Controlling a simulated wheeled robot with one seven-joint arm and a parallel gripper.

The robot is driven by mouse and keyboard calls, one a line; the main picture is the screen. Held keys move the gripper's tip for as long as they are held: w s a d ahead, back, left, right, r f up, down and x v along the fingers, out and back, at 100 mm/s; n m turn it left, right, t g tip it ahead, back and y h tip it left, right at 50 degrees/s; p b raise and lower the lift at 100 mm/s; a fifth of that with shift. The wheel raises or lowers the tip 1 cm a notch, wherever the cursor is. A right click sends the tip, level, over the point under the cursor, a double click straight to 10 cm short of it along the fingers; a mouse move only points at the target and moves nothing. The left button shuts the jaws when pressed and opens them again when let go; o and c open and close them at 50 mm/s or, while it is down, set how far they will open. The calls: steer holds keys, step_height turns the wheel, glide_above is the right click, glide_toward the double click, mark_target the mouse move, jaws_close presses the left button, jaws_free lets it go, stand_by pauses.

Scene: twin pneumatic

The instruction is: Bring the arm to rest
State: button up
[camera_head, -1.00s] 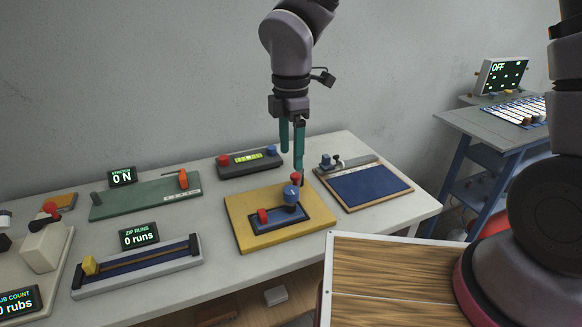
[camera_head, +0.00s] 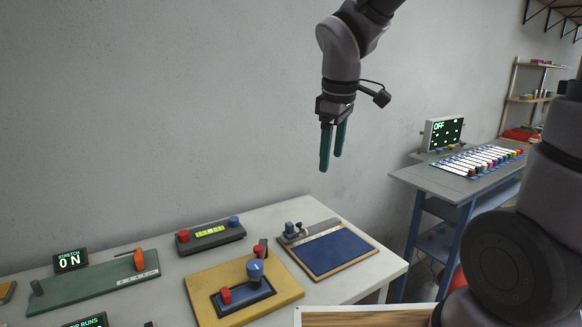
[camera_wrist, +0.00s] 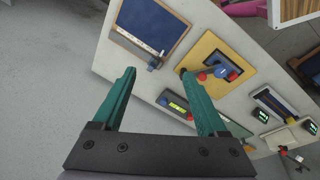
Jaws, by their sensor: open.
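My gripper (camera_head: 333,148) hangs in the air in front of the grey wall, well above the white table (camera_head: 282,222). Its two green fingers point down and are apart with nothing between them. In the wrist view my gripper (camera_wrist: 165,92) also shows its fingers spread and empty. The yellow board (camera_head: 203,284) with red and blue knobs stands below and to the left of my gripper. The blue panel (camera_head: 330,252) in its wooden frame lies below it, near the table's right end.
A grey box (camera_head: 211,236) with red and blue buttons and a green board (camera_head: 93,287) stand on the table's left part. The air around my gripper is clear.

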steer(key=s+d+r+m+t, duration=0.2)
steer(key=d+r+m, duration=0.3)
steer(key=d+m, duration=0.3)
steer(key=s+d+r+m+t+y, duration=0.1)
steer(key=s+d+r+m+t, duration=0.1)
steer(key=s+d+r+m, duration=0.2)
steer(key=d+r+m, duration=0.2)
steer(key=d+m, duration=0.2)
steer(key=shift+s+d+t+y, duration=0.15)
steer(key=shift+d+t+y, duration=0.15)
steer(key=shift+d, duration=0.05)
stand_by(0.8)
